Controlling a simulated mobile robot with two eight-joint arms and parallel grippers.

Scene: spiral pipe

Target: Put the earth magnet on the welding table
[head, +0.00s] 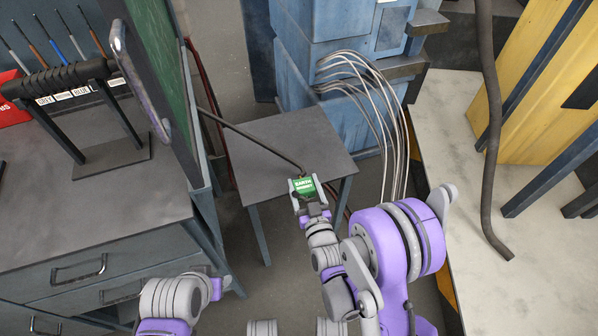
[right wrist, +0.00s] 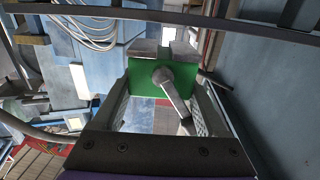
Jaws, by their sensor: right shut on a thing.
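The earth magnet (head: 304,185) is a small green block with white lettering, in the middle of the head view. My right gripper (head: 305,190) is shut on it. In the right wrist view the magnet's green face (right wrist: 147,85) sits between the fingers, with a grey lever-like part in front of it. A dark cable or rod runs from the magnet up and left. A small grey table (head: 262,135), which looks like the welding table, stands just beyond. The magnet overlaps its near edge in the picture; I cannot tell whether it touches.
A dark workbench (head: 120,215) with drawers, a tool rack (head: 60,80) and a green board (head: 160,60) stand at left. A blue machine (head: 315,50) with several hanging grey cables is behind the small table. A pale surface (head: 500,285) with a bent pipe (head: 487,140) is at right. The small table's top looks clear.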

